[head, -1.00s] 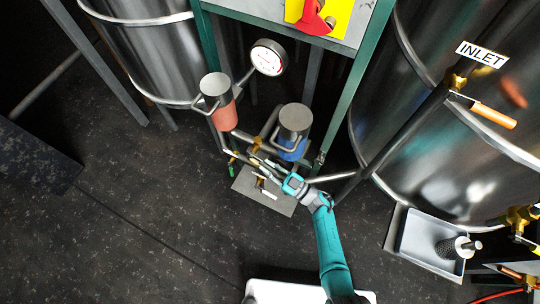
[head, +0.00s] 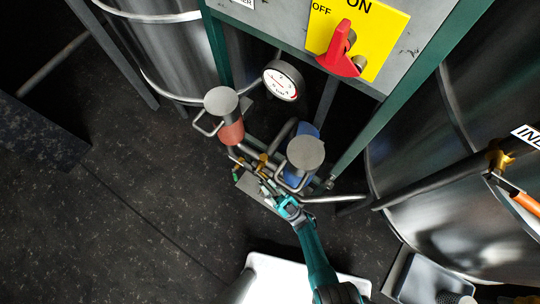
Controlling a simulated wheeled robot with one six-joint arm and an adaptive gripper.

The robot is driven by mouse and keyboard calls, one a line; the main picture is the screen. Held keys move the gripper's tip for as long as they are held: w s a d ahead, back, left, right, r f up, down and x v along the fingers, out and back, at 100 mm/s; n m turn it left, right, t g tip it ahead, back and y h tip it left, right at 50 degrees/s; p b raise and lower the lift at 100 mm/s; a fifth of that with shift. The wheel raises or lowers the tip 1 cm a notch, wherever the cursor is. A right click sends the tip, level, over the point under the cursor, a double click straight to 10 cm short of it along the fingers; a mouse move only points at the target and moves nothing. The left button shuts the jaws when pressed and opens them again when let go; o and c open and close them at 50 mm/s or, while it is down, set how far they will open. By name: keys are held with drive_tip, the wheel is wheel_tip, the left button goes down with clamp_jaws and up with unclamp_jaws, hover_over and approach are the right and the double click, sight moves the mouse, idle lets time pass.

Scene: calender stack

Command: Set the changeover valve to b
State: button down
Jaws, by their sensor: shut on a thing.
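The changeover valve shows as small brass fittings (head: 262,163) on the pipework between a canister with a red lower part (head: 231,132) and one with a blue lower part (head: 303,160). My gripper (head: 270,190) is low in front of the blue canister, over the metal base plate (head: 245,183). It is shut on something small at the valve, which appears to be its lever. The fingers and my wrist hide most of the lever, so its exact angle and any position letters cannot be read.
A green frame (head: 362,130) surrounds the pipework, with a red switch (head: 342,55) on a yellow plate above. A round gauge (head: 281,83) sits behind the canisters. Steel tanks (head: 445,150) stand on both sides.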

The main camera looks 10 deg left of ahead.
sight(269, 186)
drive_tip(key=c, duration=1.1)
unclamp_jaws()
drive_tip(key=shift+r, duration=0.15)
drive_tip(key=shift+r, duration=4.85)
drive_tip(key=shift+d, duration=0.1)
drive_tip(key=shift+d+r+v, duration=0.1)
drive_tip(key=shift+v, duration=1.95)
drive_tip(key=shift+d+r+v, duration=0.1)
drive_tip(key=shift+r+v, duration=0.05)
drive_tip(key=shift+v, duration=1.9)
drive_tip(key=shift+d+r+v, duration=0.1)
drive_tip(key=shift+v, duration=1.95)
drive_tip(key=shift+s, duration=0.1)
drive_tip(key=shift+c, duration=0.3)
